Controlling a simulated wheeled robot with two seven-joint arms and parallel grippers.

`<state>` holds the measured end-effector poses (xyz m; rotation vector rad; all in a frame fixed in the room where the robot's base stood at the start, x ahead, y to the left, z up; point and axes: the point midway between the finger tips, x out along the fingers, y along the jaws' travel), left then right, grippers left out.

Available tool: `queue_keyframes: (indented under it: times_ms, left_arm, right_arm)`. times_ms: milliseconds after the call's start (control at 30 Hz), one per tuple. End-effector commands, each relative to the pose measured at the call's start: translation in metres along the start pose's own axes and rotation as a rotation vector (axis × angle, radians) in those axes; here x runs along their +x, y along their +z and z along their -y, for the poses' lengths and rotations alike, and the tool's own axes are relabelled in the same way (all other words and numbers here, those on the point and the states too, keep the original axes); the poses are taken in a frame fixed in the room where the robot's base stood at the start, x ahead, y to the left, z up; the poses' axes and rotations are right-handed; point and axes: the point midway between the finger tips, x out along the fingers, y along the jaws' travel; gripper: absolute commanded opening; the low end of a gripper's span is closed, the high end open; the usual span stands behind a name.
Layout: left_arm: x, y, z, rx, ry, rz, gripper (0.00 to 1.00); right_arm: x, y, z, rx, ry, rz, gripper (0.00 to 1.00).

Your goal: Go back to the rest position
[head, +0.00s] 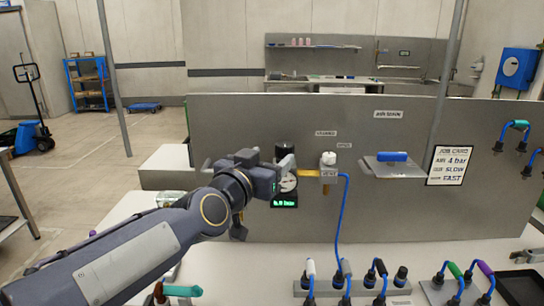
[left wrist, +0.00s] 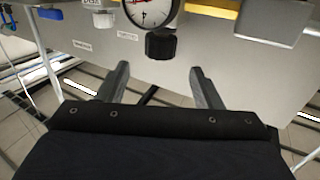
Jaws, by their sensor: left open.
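My left gripper (head: 282,165) is raised in front of the grey panel, close to the pressure gauge (head: 289,183), partly covering it. In the left wrist view the left gripper (left wrist: 160,72) is open, with nothing between its two fingers. A black knob (left wrist: 160,44) is just beyond the fingertips, below the white-faced gauge (left wrist: 150,10), and looks apart from them. The black knob also shows above the gauge in the head view (head: 284,149). My right gripper is not in view.
The panel (head: 420,215) stands behind a white bench. Right of the gauge are a white-knobbed valve (head: 328,159) with a blue hose (head: 341,220), a blue handle (head: 392,156) and a job card (head: 449,165). Several hose couplings (head: 345,268) stand on the bench front. A teal-handled item (head: 182,291) lies front left.

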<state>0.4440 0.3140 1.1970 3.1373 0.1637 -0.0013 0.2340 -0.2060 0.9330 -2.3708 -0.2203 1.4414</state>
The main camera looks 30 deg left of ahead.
Motion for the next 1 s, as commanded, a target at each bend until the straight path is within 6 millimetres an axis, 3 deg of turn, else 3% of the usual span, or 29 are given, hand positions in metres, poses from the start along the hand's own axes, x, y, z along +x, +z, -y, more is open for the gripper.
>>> queue_keyframes:
  times_ms: [667,767,833,1000]
  left_arm:
    - [-0.005,0.005,-0.006,-0.013,0.024,0.032,0.6]
    - [-0.024,0.029,-0.024,-0.055,0.1,0.154,0.6]
    - [-0.047,0.058,-0.041,-0.104,0.166,0.293,0.6]
    - [-0.125,0.134,-0.071,-0.223,0.264,0.682,0.6]
  right_arm:
    - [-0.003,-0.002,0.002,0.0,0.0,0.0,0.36]
    - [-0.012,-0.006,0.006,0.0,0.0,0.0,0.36]
    - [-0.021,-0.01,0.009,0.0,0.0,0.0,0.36]
    - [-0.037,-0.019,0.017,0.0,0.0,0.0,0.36]
